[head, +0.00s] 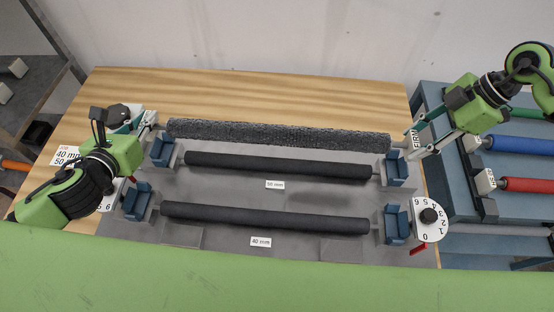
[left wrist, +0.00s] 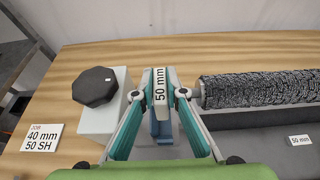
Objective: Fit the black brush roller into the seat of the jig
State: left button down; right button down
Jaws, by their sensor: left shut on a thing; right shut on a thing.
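The textured black brush roller (head: 280,135) lies level along the back of the grey jig (head: 300,222), behind the back smooth roller. It also shows in the left wrist view (left wrist: 255,88). My left gripper (head: 147,122) is shut on its left end, at a tag marked 50 mm (left wrist: 160,88). My right gripper (head: 415,140) is shut on its right end, at a tag marked FIRM. The jig has blue seat blocks at the left (head: 162,151) and right (head: 396,168) of its back row. I cannot tell whether the brush roller touches the jig.
Smooth black rollers lie in front, by the 50 mm (head: 280,167) and 40 mm (head: 265,217) labels. A numbered dial (head: 430,218) stands front right. A black knob (left wrist: 95,86) and a job card (left wrist: 42,138) sit at the left. A rack at right holds blue (head: 520,145) and red (head: 527,185) rollers.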

pick_arm(q)
jog(key=shift+a+f, duration=0.1)
pick_arm(e)
jog(key=shift+d+f, duration=0.1)
jog(key=shift+f, duration=0.05)
